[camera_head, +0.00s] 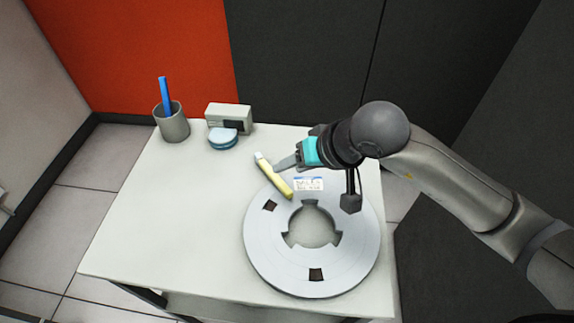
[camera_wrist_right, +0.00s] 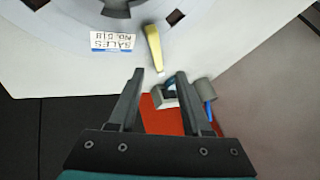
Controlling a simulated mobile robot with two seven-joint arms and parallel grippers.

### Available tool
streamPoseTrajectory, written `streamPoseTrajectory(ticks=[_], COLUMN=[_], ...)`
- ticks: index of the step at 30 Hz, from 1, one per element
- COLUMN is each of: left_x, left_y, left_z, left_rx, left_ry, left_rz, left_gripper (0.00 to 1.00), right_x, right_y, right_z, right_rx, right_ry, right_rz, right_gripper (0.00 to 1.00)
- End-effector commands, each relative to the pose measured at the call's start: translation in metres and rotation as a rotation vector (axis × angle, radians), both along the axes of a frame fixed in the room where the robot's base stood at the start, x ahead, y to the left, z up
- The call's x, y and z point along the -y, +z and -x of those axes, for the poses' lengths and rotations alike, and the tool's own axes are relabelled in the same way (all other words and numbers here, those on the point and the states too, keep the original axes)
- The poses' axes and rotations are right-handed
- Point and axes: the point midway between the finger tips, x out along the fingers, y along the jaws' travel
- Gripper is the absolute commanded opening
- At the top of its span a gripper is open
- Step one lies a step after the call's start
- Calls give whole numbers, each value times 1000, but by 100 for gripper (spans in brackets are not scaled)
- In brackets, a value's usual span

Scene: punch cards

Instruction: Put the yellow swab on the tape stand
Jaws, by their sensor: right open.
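The yellow swab (camera_head: 274,178) has a pale tip and lies slanted, its lower end at the rim of the large grey reel (camera_head: 262,245). In the wrist view the swab (camera_wrist_right: 153,45) points its tip toward the space between my fingertips. My right gripper (camera_head: 278,165) is open and empty, just right of the swab in the head view; whether the fingers touch it is unclear. The two fingers (camera_wrist_right: 160,73) show apart in the wrist view. I cannot tell for sure which thing is the tape stand. My left gripper is not in view.
A grey cup (camera_head: 173,127) with a blue stick (camera_head: 165,95) stands at the back left of the white table (camera_head: 150,220). Beside it are a small grey box (camera_head: 229,116) and a round blue-white item (camera_head: 222,138). The table's left side is clear.

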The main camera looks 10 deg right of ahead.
Motion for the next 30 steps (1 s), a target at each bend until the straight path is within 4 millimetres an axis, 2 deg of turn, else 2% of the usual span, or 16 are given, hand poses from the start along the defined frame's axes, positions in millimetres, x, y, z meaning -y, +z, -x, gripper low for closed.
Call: streamPoseTrajectory(ticks=[1,6,12,18,30], left_x=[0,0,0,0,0], left_y=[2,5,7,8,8], left_z=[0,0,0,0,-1], left_rx=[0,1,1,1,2], left_ry=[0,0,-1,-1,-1], left_rz=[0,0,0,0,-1], left_gripper=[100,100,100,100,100], right_x=[6,19,29,33,33], right_y=[12,40,63,72,72], right_z=[5,21,35,41,42], right_rx=[5,5,2,0,0], right_ry=[1,0,0,1,0], right_rz=[3,4,1,0,0], right_gripper=[49,49,49,49,49])
